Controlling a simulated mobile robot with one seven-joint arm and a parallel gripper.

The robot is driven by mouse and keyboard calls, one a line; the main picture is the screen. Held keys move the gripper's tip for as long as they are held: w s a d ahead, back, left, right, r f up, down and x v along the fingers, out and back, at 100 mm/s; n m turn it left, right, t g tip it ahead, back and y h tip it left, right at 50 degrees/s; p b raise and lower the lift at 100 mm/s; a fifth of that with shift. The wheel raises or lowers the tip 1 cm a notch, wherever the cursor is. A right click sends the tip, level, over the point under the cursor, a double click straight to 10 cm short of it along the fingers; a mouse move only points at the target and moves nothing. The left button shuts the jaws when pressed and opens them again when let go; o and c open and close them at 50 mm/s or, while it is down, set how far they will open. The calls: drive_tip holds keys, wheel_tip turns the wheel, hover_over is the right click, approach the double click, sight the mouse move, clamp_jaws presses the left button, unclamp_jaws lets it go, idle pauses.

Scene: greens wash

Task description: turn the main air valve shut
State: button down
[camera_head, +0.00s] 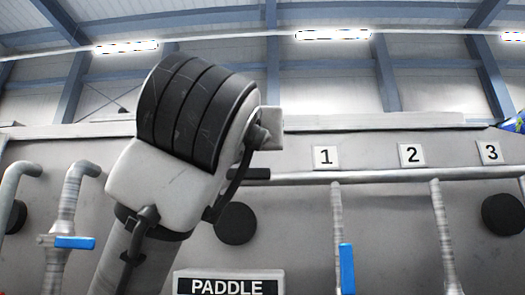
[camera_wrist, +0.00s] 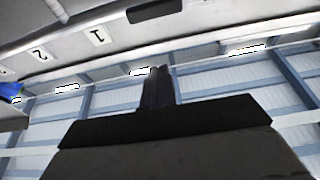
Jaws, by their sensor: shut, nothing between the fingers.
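Two blue valve levers show in the head view. One lever (camera_head: 75,242) lies level on a pipe at the far left. The other lever (camera_head: 347,269) hangs upright on the pipe below label 1. No marking shows which one is the main air valve. My gripper (camera_wrist: 157,88) shows in the wrist view with its dark fingers together and nothing between them. It touches no valve there. In the head view my raised arm blocks much of the left middle, and the fingers cannot be made out clearly.
Number plates 1 (camera_head: 326,157), 2 (camera_head: 412,155) and 3 (camera_head: 488,152) sit on the grey wall above a horizontal pipe (camera_head: 390,176). A PADDLE sign (camera_head: 228,285) is low in the middle. Round black discs (camera_head: 236,224) are on the wall.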

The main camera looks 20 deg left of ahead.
wheel_tip(320, 180, up, 3)
drive_tip(key=p, duration=0.4)
hover_over(235, 174)
drive_tip(key=s+d, duration=0.2)
drive_tip(key=d, duration=0.1)
drive_tip(key=shift+w+f, duration=0.3)
drive_tip(key=shift+f, duration=0.7)
drive_tip(key=shift+w+f, duration=0.3)
drive_tip(key=shift+f, duration=0.65)
drive_tip(key=shift+f, duration=0.1)
